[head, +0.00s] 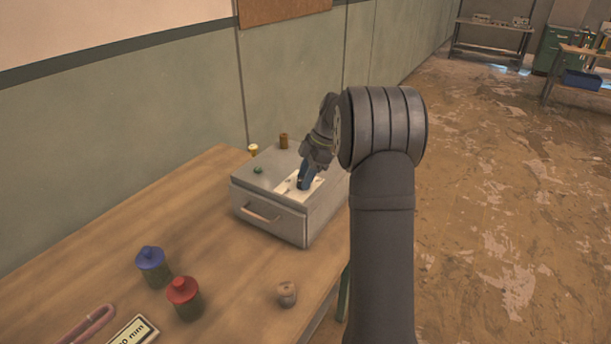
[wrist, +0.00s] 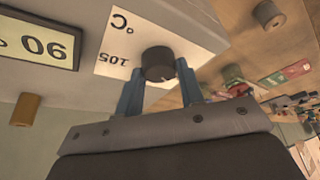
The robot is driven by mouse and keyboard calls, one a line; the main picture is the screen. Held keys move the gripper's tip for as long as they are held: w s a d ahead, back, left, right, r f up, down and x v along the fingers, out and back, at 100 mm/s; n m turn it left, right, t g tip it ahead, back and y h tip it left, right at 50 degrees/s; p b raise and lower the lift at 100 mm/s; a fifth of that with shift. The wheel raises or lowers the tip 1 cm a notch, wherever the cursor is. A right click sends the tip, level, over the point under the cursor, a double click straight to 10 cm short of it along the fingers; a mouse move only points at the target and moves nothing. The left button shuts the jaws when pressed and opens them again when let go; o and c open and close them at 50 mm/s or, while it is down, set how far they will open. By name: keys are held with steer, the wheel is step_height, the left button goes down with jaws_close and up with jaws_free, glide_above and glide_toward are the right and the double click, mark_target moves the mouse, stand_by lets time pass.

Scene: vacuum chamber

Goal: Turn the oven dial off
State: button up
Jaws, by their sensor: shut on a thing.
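The oven is a grey box (head: 272,219) with a front handle, standing on the wooden table. A pale label plate (head: 289,187) lies on its top. In the wrist view the dark round dial (wrist: 158,62) sits on the white plate (wrist: 118,42) marked "°C" and "105". My gripper (wrist: 160,80) has its two blue fingers on either side of the dial, shut on it. In the head view my gripper (head: 303,183) reaches down to the plate, and my arm and fingers hide the dial there.
A blue-capped jar (head: 151,266), a red-capped jar (head: 184,298) and a small brown object (head: 287,293) stand on the table (head: 235,275) in front of the oven. A sign (head: 132,333) and a pinkish curved tube (head: 88,326) lie at the near left. The wall runs behind.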

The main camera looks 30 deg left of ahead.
steer(key=shift+f, duration=0.1)
steer(key=o, duration=1)
steer(key=v, duration=1.7)
steer(key=shift+r, duration=0.3)
steer(key=x, duration=1.7)
steer(key=shift+f, duration=0.25)
steer(key=shift+r, duration=0.1)
